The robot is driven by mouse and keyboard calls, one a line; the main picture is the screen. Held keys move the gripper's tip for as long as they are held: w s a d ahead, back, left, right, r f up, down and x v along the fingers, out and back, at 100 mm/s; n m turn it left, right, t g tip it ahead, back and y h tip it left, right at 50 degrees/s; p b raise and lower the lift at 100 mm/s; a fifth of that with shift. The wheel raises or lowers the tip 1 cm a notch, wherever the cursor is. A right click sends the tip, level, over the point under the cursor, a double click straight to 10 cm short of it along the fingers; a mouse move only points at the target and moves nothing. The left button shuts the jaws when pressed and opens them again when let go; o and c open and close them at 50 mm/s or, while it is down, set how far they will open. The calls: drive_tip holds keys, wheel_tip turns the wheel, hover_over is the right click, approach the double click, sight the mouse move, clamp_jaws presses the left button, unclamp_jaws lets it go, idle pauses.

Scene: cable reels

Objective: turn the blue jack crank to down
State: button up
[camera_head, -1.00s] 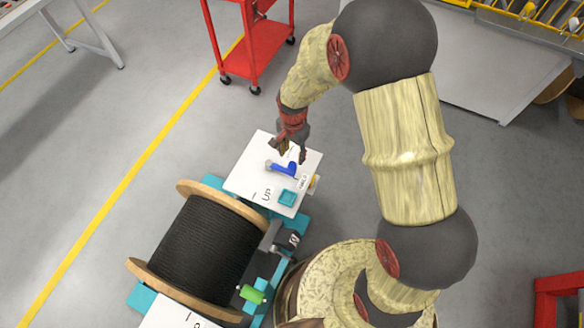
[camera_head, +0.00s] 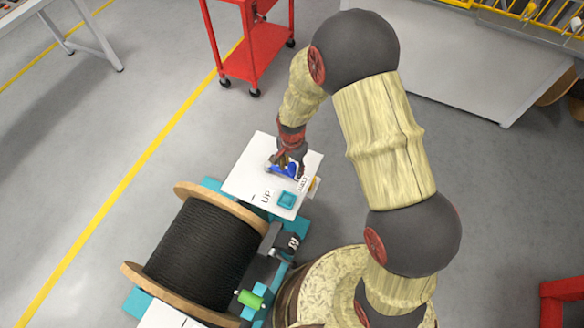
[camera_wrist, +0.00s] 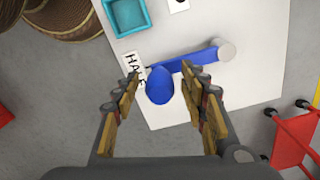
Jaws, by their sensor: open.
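The blue jack crank (camera_wrist: 195,60) lies over a white panel. In the wrist view its arm runs from a pale round hub (camera_wrist: 227,51) at the right to a rounded blue knob (camera_wrist: 159,86) at the left. A label reading about "HALF" (camera_wrist: 133,66) is beside the knob. My gripper (camera_wrist: 158,88) is open, with one finger on each side of the knob. I cannot tell whether either finger touches it. In the head view the crank (camera_head: 278,169) is partly hidden by my gripper (camera_head: 287,170). The letters "UP" (camera_head: 267,196) are on the panel.
A teal square tray (camera_head: 287,199) sits on the panel (camera_head: 245,178). A red cart (camera_head: 255,50) stands behind, with open grey floor to the left.

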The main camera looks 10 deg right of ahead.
drive_tip(key=shift+c, duration=0.8)
clamp_jaws()
